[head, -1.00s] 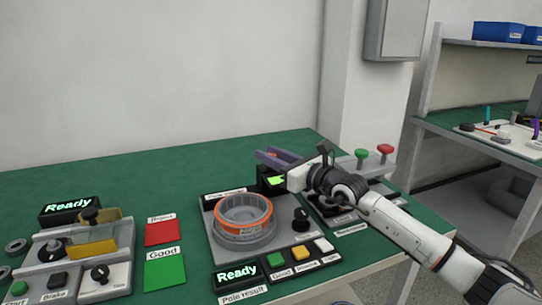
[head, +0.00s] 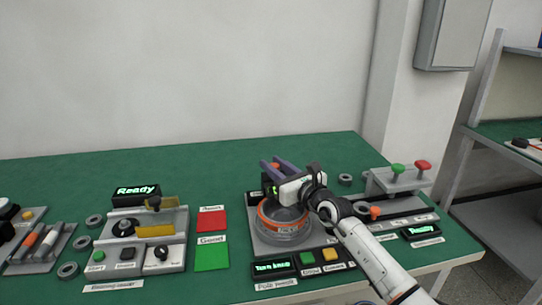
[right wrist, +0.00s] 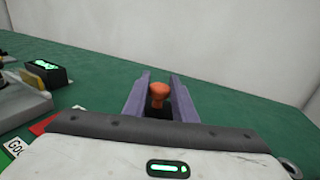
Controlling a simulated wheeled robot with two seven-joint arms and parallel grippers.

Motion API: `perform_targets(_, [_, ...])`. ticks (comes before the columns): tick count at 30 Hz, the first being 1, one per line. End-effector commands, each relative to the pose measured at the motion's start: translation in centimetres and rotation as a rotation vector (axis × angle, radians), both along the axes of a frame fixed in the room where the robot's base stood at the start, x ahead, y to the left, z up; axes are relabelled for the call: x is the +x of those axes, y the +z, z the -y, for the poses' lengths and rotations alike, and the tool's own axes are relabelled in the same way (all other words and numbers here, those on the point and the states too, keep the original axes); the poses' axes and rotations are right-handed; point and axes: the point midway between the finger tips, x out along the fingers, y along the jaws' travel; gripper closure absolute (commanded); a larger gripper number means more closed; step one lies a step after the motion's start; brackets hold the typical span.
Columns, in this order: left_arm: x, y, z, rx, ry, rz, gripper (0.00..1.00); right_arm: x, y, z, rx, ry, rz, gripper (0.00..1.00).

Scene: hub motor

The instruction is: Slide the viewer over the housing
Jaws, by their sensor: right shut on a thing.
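The housing (head: 283,232) is a grey round ring with an orange band, sitting on the pole-check station in the middle of the table. My right gripper (head: 279,164) reaches over the back of the housing, its purple fingers pointing away from me. In the right wrist view the fingers are shut on an orange knob with a dark part below it, which I take to be the viewer's handle (right wrist: 159,92). The rest of the viewer is hidden by the fingers and gripper body. I cannot tell whether it touches the housing. My left gripper is not in view.
A display (head: 273,267) and coloured buttons line the station's front. Green (head: 211,257) and red (head: 212,220) pads lie left of it, then another station (head: 135,250). A fixture with green and red knobs (head: 410,178) stands right. The table's back is clear.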

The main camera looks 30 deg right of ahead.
Motion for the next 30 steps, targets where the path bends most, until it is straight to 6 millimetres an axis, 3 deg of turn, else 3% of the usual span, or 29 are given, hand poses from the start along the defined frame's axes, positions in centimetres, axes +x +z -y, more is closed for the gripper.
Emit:
perform_targets(8, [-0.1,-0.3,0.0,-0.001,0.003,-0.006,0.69,0.0,0.2,-0.6,0.004,0.007,0.007,1.00])
perform_targets(9, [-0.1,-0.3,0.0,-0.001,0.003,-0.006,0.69,0.0,0.2,-0.6,0.004,0.008,0.007,0.74])
perform_targets(12, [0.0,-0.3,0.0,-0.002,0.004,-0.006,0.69,0.0,0.2,-0.6,0.004,0.007,0.007,0.57])
perform_targets(23, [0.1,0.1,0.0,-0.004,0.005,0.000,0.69,-0.3,0.0,-0.3,0.002,0.004,0.003,0.57])
perform_targets(30, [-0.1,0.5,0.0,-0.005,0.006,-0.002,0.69,-3.9,0.0,-0.1,0.004,0.005,0.003,0.57])
